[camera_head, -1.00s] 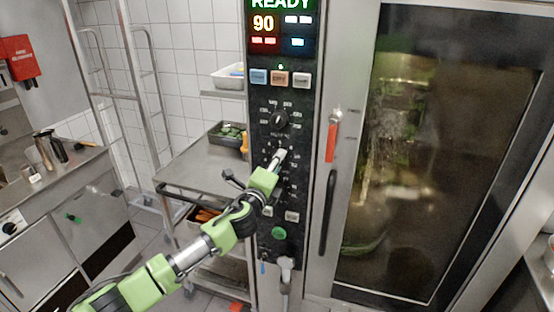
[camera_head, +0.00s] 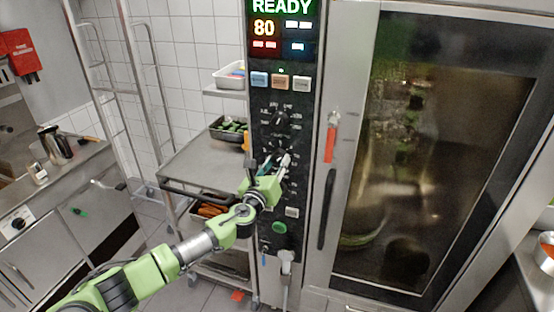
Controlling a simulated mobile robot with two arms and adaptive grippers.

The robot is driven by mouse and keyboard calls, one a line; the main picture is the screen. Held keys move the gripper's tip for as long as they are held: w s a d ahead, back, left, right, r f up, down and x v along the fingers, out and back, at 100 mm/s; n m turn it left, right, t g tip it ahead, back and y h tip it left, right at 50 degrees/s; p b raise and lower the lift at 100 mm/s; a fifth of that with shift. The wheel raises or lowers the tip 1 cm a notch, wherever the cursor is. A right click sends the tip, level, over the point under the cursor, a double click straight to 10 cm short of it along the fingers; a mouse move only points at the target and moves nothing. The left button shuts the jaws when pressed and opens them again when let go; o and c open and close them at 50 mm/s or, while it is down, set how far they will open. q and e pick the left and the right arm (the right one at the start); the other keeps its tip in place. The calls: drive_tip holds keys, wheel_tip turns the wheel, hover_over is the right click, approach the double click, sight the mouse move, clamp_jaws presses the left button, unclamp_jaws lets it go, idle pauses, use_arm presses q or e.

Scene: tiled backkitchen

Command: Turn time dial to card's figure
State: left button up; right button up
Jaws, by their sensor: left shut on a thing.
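The oven's control panel (camera_head: 258,105) is a tall black strip with a lit display (camera_head: 264,28) that reads READY and 80. The upper black dial (camera_head: 280,118) is uncovered, with small markings around it. My left gripper (camera_head: 269,166) is at the lower dial and is shut on it. The gripper's fingers and wrist cover most of that dial, so its pointer is hidden. The small figures around it are too blurred to read. I cannot make out a card with a figure. My right gripper is not in view.
The oven's glass door (camera_head: 430,150), its black handle (camera_head: 327,210) and a red-handled item (camera_head: 331,137) are right of the panel. A green button (camera_head: 280,228) is below the gripper. A steel cart (camera_head: 190,165) with trays stands behind my left arm.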

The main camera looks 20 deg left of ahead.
use_arm(q)
drive_tip(key=m+p, duration=0.2)
drive_tip(key=m, duration=0.2)
drive_tip(key=shift+a+r, duration=0.1)
drive_tip(key=shift+r, duration=0.05)
drive_tip(key=shift+m+p, duration=0.7)
drive_tip(key=shift+m, duration=0.9)
drive_tip(key=o, duration=1.1)
drive_tip(key=shift+c, duration=0.2)
drive_tip(key=shift+f, duration=0.2)
drive_tip(key=s, duration=1.2)
drive_tip(key=shift+a, duration=0.25)
drive_tip(key=shift+w, duration=0.1)
